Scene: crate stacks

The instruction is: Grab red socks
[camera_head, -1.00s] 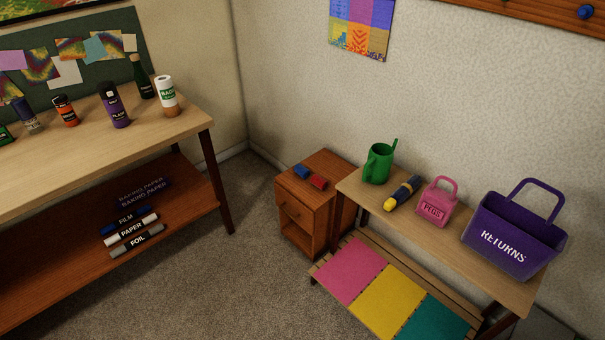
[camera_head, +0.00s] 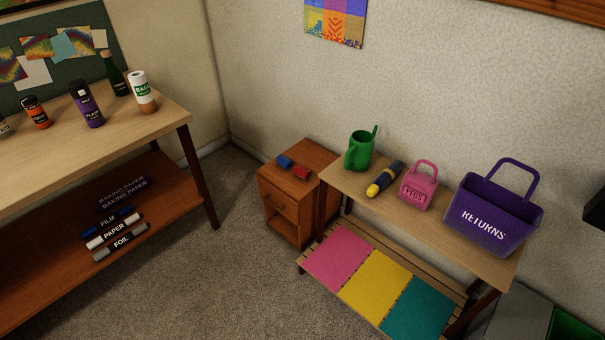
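A small red bundle (camera_head: 302,172), which looks like the rolled red socks, lies on top of the small wooden nightstand (camera_head: 296,203) in the corner. A blue bundle (camera_head: 285,161) of like shape lies just to its left. Neither of my grippers shows in the head view, so nothing is seen touching the socks.
A low slatted bench with coloured mats (camera_head: 373,287) sits below. A long workbench (camera_head: 172,117) stands left. Carpet (camera_head: 210,270) between is clear.

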